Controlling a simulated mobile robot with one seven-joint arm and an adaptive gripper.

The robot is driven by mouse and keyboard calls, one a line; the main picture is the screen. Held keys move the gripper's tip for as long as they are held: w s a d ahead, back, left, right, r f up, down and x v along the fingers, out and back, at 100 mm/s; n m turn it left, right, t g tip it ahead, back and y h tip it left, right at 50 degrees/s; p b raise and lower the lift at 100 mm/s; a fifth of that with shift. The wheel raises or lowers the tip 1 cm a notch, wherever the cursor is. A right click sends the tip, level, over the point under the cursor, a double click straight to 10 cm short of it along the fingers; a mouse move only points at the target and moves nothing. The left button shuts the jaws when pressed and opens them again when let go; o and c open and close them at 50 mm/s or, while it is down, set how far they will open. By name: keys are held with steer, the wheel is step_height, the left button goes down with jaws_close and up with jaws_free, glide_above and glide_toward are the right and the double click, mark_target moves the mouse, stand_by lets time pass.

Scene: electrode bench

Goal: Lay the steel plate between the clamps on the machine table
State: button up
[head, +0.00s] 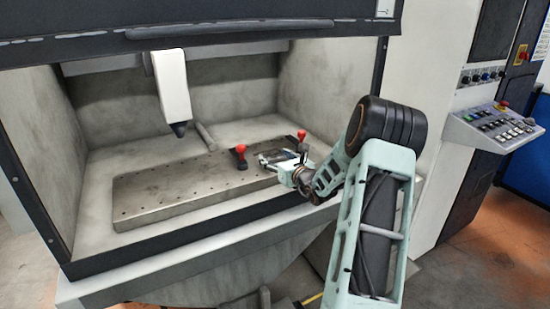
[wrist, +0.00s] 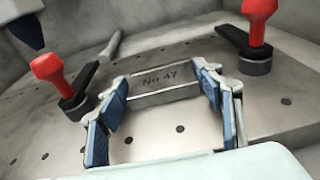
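The steel plate (wrist: 165,84), marked "No 47", is between the blue-padded fingers of my gripper (wrist: 163,92) in the wrist view. The pads appear to meet its two ends. It is level, at or just above the machine table (wrist: 160,133); I cannot tell if it touches. A red-handled clamp (wrist: 66,90) stands on the left of it and another (wrist: 255,45) on the right. In the head view, my gripper (head: 279,158) is over the right part of the table (head: 170,190), between the left clamp (head: 241,157) and right clamp (head: 302,141); the plate is hard to make out there.
The white machine head (head: 172,88) with its dark tip hangs over the table's left half. A grey bar (head: 206,137) lies behind the table. Enclosure walls stand at the sides and back. The left part of the holed table is clear. A control panel (head: 492,126) is outside at right.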

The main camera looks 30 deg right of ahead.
steer(key=shift+o, duration=1.4)
steer(key=shift+r, duration=0.1)
steer(key=s, duration=0.4)
steer(key=s+r, duration=0.1)
steer(key=s, duration=0.3)
steer(key=s+a, duration=0.1)
steer(key=s, duration=0.3)
steer(key=shift+r+b, duration=0.3)
steer(key=shift+r, duration=0.1)
steer(key=shift+w+a, duration=0.1)
